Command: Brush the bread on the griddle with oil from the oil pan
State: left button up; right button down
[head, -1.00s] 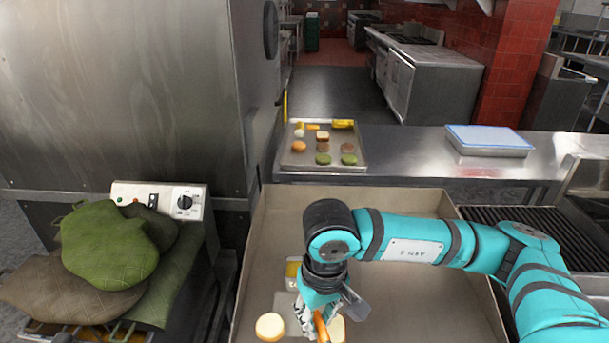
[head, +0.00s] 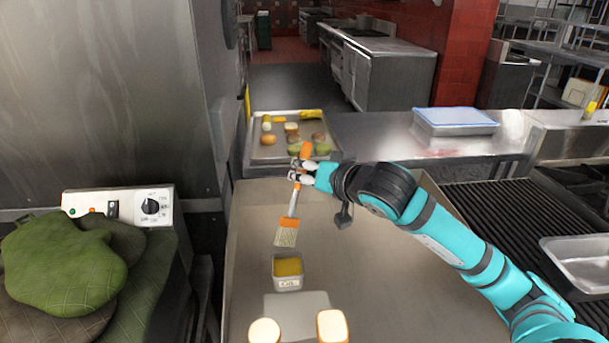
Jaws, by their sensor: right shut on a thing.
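My right gripper (head: 302,172) is shut on the orange handle of a brush (head: 287,231). The brush hangs bristles down, slightly tilted, above and just behind the oil pan (head: 287,284). The oil pan is a small square container with yellow oil in it and a label on its front. Two pieces of bread lie at the bottom of the view, a round one (head: 264,331) at left and a squarer one (head: 332,326) at right. They are on the griddle (head: 390,290), in front of the oil pan. My left gripper is not in view.
A tray (head: 257,152) with several food items stands on the counter behind the griddle. A blue-lidded container (head: 455,121) is at the back right. A ribbed grill (head: 480,225) and a metal pan (head: 580,262) are at right. Green oven mitts (head: 62,265) lie at left.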

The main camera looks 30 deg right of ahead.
jog(key=shift+f+b, duration=1)
jog(key=shift+f, duration=1.85)
jog(key=shift+f+b, duration=0.55)
jog(key=shift+b, duration=0.1)
jog(key=shift+s+f+b, duration=0.1)
jog(key=shift+f+b, duration=0.1)
jog(key=shift+b, duration=0.35)
dwell(1.0)
jog(key=shift+r+p, duration=1.65)
jog(key=shift+r, duration=2.05)
jog(key=shift+f, duration=0.1)
